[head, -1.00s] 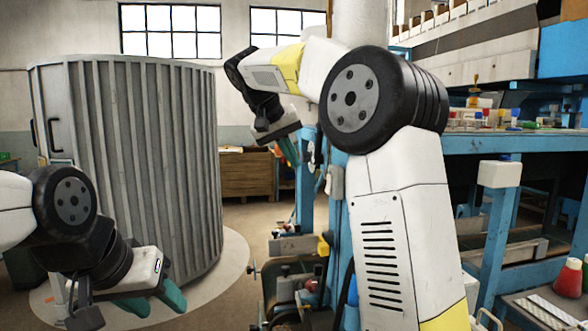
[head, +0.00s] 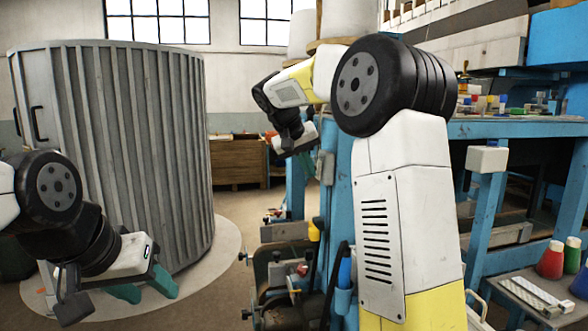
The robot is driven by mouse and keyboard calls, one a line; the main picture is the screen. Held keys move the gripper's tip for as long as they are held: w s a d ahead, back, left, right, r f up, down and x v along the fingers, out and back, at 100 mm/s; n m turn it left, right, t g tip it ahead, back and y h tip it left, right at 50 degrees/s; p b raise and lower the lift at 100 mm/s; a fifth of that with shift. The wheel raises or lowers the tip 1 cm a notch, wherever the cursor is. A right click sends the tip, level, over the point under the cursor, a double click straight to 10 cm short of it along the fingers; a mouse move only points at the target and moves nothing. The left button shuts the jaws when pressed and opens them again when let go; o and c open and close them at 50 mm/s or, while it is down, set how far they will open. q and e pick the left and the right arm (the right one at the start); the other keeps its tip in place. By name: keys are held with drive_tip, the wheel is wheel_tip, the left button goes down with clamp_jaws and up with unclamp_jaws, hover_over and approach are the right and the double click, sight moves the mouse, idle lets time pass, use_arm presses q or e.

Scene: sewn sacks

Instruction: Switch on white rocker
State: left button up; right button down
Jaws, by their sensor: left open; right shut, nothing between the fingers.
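I cannot make out a white rocker for certain. A small pale grey box (head: 327,167) is fixed to the blue post of the machine in the middle; no rocker shows on its visible side. My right gripper (head: 308,166) is just left of this box in the picture, pointing down and away. Its teal fingers are together and empty, partly hidden by its own body. Whether it touches the box or post I cannot tell. My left gripper (head: 146,289) is low at the left, in front of the grey ribbed cylinder, open and empty, its teal fingers apart.
The tall grey ribbed cylinder (head: 112,150) stands on a round pale floor plate (head: 226,238) at left. A blue workbench (head: 520,129) with a white box (head: 487,160) stands at right. Red and green bottles (head: 551,261) are at lower right. Open floor lies between cylinder and machine.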

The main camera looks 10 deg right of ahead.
drive_tip(key=shift+d, duration=0.1)
drive_tip(key=shift+d+f, duration=0.15)
drive_tip(key=shift+d, duration=0.05)
drive_tip(key=shift+r, duration=0.85)
